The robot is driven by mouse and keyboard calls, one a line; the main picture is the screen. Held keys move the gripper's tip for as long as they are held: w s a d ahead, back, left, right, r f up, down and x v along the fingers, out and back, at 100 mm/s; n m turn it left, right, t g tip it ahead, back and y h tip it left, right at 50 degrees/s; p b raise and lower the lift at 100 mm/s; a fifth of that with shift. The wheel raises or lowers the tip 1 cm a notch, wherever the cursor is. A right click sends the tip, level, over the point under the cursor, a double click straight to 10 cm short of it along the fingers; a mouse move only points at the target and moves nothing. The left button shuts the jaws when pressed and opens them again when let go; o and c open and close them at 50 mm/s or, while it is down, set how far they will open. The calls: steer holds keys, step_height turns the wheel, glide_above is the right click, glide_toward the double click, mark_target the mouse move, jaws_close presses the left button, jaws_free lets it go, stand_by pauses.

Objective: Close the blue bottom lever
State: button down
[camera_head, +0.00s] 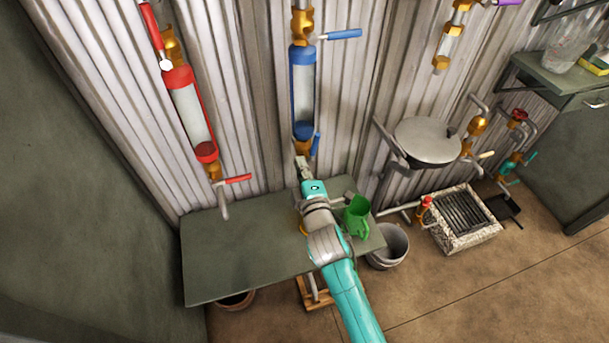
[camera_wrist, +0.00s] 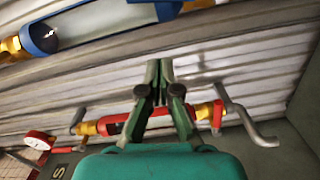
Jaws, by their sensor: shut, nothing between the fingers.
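The blue bottom lever (camera_head: 316,144) is on the brass valve below the blue-capped glass cylinder (camera_head: 304,90). It stands roughly upright, close along the right side of the pipe. My gripper (camera_head: 301,162) is just below and left of it, near the lower brass fitting; I cannot tell whether they touch. In the wrist view my gripper's fingers (camera_wrist: 160,75) are shut with nothing between them. The blue top lever (camera_head: 342,34) sticks out to the right.
A red cylinder (camera_head: 190,112) with red levers is to the left; it also shows behind my fingers in the wrist view (camera_wrist: 116,125). A round pan (camera_head: 427,140) is to the right.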

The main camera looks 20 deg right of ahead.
mark_target(312, 150)
steer(key=w+d, duration=0.4)
steer(key=w, duration=0.1)
steer(key=shift+f, duration=0.4)
steer(key=shift+d, duration=0.1)
steer(key=shift+d+m, duration=0.25)
steer(key=shift+m, duration=0.15)
steer(key=d+f+m+y, duration=0.1)
steer(key=d+f+m, duration=0.4)
steer(key=m, duration=0.9)
steer(key=shift+d+m, duration=0.3)
steer(key=shift+d, duration=0.95)
steer(key=shift+f, duration=0.15)
